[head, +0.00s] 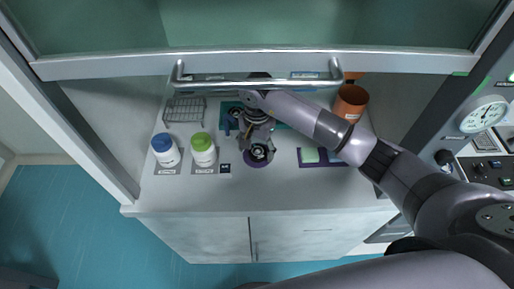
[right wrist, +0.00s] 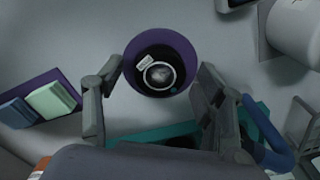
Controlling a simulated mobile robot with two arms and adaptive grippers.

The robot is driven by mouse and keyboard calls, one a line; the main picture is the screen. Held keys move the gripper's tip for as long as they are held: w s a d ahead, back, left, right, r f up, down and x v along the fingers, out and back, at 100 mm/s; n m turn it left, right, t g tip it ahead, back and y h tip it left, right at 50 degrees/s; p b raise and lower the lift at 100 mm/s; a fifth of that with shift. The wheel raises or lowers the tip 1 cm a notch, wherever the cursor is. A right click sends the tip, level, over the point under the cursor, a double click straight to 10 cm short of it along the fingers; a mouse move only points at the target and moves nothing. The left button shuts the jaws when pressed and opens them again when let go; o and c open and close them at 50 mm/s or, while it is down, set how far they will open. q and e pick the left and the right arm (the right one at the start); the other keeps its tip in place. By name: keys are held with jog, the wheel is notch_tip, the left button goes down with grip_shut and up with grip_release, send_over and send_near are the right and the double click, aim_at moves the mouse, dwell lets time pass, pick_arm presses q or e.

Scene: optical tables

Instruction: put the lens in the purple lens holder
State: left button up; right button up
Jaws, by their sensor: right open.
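A round purple holder (head: 250,163) with a dark inside stands on the white worktop, below my right gripper (head: 258,143) in the head view. In the right wrist view the purple holder (right wrist: 184,45) shows from above. A silver-rimmed round lens-like piece (right wrist: 160,75) shows within its dark middle, with a small white label beside it. I cannot tell whether that piece is loose or part of the holder. My right gripper (right wrist: 160,85) is open, its fingers apart on the near left and near right of the holder, with nothing visibly held. My left gripper is not in view.
A blue-capped jar (head: 165,150), a green-capped jar (head: 203,150) and a wire rack (head: 184,110) stand left. A purple tray (head: 305,163) with a pale green block (head: 311,155) lies right, an orange-brown pot (head: 350,102) behind. A sash handle (head: 255,84) crosses above. The front worktop is clear.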

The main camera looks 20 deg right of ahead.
aim_at(257, 152)
notch_tip(257, 152, up, 11)
jog(key=b, duration=0.3)
jog(key=shift+r, duration=0.2)
dwell(4.0)
